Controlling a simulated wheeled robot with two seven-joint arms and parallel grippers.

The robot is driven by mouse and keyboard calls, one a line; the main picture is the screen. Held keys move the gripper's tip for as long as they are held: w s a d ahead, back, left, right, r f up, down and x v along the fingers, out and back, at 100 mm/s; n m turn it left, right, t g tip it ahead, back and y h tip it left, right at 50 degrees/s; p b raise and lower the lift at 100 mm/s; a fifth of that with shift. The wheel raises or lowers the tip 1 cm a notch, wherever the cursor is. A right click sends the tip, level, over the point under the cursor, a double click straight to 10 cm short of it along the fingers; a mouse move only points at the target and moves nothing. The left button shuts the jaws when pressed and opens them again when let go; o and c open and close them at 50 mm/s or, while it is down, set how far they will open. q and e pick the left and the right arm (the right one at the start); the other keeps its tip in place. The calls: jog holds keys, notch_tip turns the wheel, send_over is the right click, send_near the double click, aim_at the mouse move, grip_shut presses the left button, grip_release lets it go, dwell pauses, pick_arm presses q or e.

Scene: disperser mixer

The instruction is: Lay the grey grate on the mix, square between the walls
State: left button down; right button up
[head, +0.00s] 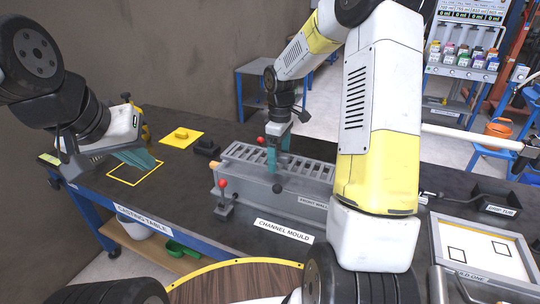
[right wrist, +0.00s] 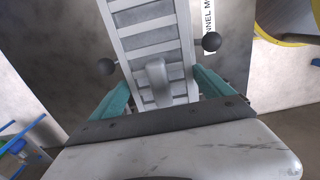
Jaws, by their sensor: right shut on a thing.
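The grey slatted grate (head: 310,168) is at the channel mould (head: 250,186), lengthwise along its top. It also fills the upper middle of the right wrist view (right wrist: 150,35), with an upright grey handle (right wrist: 157,80) between my fingers. My right gripper (head: 279,158) reaches down from above at the grate's middle, its teal fingers on either side, shut on the grate. The grate looks roughly in line with the mould walls; I cannot tell whether it touches the mix, which is hidden. My left gripper (head: 132,156) is at the far left, over a yellow outline; its jaw opening is unclear.
Red-knobbed clamps (head: 223,184) stand at the mould. Dark ball knobs (right wrist: 211,41) flank the grate. A yellow block (head: 181,134) and a black block (head: 206,146) lie behind left. A framed white tray (head: 480,250) is at right. A round wooden top (head: 235,283) is in front.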

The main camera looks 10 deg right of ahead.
jog(key=shift+f, duration=1.9)
jog(key=o, duration=1.8)
jog(key=shift+f, duration=0.2)
jog(key=shift+r, duration=0.15)
notch_tip(320, 180, up, 12)
jog(key=shift+f, duration=0.1)
notch_tip(320, 180, up, 5)
jog(key=m+t, duration=0.1)
jog(key=m, duration=0.1)
send_over(279, 165)
jog(key=s, duration=0.2)
jog(key=s+a+r+m+t+y, duration=0.1)
jog(key=s+r+m+t, duration=0.1)
jog(key=s, duration=0.8)
jog(key=s+r+m+t+y, duration=0.1)
jog(key=s+r+m+t, duration=0.2)
jog(key=s+m, duration=0.3)
jog(key=s+r, duration=0.1)
jog(key=s, duration=0.3)
jog(key=shift+a+r+m, duration=0.2)
jog(key=shift+a+m, duration=0.1)
jog(key=shift+a, duration=0.05)
